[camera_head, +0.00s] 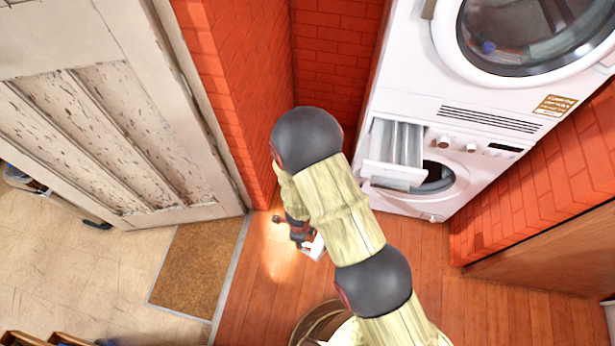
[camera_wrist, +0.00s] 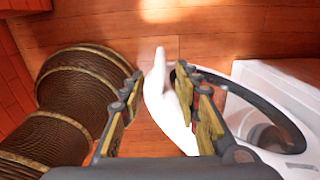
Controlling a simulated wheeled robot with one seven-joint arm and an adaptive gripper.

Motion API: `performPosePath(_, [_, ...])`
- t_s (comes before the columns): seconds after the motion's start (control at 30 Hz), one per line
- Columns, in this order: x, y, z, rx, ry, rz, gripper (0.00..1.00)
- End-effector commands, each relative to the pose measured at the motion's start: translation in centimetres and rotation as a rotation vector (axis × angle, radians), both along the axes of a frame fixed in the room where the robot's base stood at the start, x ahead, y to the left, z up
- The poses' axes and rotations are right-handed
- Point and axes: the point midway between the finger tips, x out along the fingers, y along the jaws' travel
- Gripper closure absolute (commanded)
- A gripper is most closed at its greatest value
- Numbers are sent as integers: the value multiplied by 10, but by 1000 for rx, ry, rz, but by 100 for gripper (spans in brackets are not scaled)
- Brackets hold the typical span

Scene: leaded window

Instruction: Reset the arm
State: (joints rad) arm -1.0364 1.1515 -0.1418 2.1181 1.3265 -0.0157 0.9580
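My arm reaches across the middle of the head view, and my gripper (camera_head: 302,240) hangs low over the wood floor, small and partly hidden by the arm. In the wrist view the two fingers of my gripper (camera_wrist: 166,108) stand well apart. A white curved thing (camera_wrist: 165,85) shows between and beyond them. I cannot tell whether it touches a finger or what it is. A small white patch also shows beside the gripper in the head view.
A white washer (camera_head: 408,205) with its drawer (camera_head: 395,170) pulled out stands right of the arm, under another machine (camera_head: 480,105). Brick walls (camera_head: 340,60) stand behind. A panelled door (camera_head: 110,130) and brown mat (camera_head: 198,265) are left. A ribbed brown container (camera_wrist: 75,95) is left in the wrist view.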

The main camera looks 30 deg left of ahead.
Motion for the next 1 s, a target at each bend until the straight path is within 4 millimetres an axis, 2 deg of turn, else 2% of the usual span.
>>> performPosePath(0.37, [-4,1,0,4,13,52,68])
performPosePath(0.47, [-20,4,0,20,71,184,68])
performPosePath(0.57, [-52,-7,2,32,171,397,68])
performPosePath(0.6, [-64,-11,6,41,208,483,68])
performPosePath(0.7, [-81,-11,32,84,270,678,68])
performPosePath(0.87, [-83,-14,76,145,313,877,68])
performPosePath(1.0, [-74,-19,123,199,323,1035,68])
